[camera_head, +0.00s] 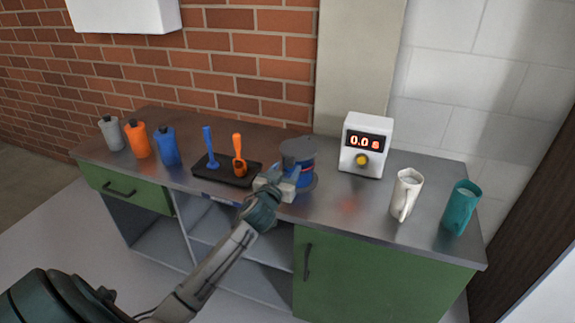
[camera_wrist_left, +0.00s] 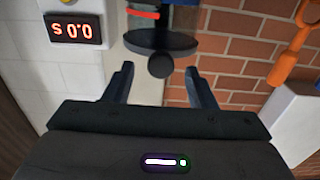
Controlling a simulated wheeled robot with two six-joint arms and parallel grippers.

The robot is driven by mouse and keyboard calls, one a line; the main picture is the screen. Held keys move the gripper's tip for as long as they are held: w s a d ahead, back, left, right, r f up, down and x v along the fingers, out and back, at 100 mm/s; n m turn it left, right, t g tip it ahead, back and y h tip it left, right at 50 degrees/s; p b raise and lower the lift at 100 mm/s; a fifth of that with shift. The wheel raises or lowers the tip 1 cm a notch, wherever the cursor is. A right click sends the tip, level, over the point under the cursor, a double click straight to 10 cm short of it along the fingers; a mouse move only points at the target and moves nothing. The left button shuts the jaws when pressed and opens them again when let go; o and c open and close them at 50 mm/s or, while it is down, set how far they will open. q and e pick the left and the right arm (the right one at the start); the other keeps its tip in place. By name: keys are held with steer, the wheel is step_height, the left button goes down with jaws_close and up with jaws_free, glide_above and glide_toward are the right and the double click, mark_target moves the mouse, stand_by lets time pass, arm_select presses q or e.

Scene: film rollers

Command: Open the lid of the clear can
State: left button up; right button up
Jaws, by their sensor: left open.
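The clear can (camera_head: 306,181) stands on the counter with a dark grey lid (camera_head: 297,149) on top and blue inside it. My left gripper (camera_head: 287,180) is in front of the can and hides part of its front. In the left wrist view, which is upside down, the round lid (camera_wrist_left: 160,41) with its dark knob (camera_wrist_left: 160,67) lies in line with the gap between the two spread fingers of the left gripper (camera_wrist_left: 159,70). The gripper is open and empty. I cannot tell whether a finger touches the can. My right gripper is not in view.
A black tray (camera_head: 215,178) with a blue and an orange tool is left of the can. Grey, orange and blue bottles (camera_head: 167,146) stand further left.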

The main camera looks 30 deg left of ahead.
arm_select(q)
steer(key=shift+w+a, duration=0.2)
steer(key=shift+w, duration=0.5)
